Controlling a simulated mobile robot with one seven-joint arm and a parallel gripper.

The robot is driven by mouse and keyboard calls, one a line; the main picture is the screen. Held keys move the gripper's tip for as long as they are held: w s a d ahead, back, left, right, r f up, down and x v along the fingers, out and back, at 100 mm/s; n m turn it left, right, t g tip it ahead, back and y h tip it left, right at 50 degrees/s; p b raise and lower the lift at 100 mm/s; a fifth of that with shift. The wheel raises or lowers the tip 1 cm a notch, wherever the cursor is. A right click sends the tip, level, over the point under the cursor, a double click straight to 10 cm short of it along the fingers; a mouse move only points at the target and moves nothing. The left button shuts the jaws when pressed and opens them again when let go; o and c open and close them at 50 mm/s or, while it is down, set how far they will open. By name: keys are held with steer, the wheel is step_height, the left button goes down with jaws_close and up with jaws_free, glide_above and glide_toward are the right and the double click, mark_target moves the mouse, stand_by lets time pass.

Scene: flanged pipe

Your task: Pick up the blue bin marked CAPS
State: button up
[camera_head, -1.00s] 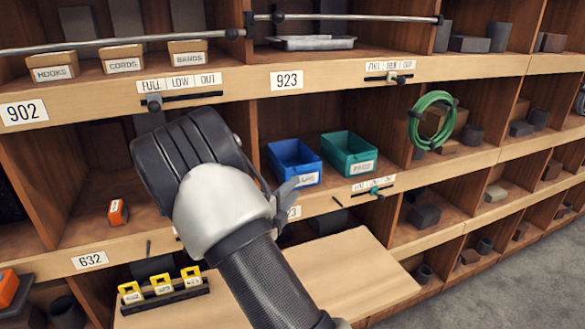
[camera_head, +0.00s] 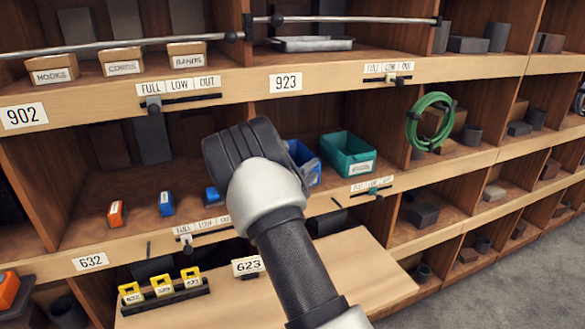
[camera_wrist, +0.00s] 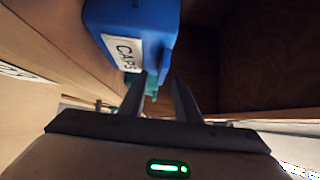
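The blue bin (camera_head: 309,165) sits in a shelf compartment, its left part hidden behind my arm in the head view. In the wrist view the blue bin (camera_wrist: 132,22) is close at the top, with its white CAPS label facing me. My gripper (camera_wrist: 161,76) is open, its two fingers apart with nothing held between them. The fingertips point toward the lower right corner of the bin; I cannot tell whether the left finger touches it.
A teal bin (camera_head: 347,153) stands just right of the blue bin. A green coiled hose (camera_head: 431,120) hangs further right. Small orange (camera_head: 116,213) and blue (camera_head: 166,204) items stand in the compartment on the left.

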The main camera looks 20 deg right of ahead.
jaws_close()
steer(key=shift+r, duration=0.15)
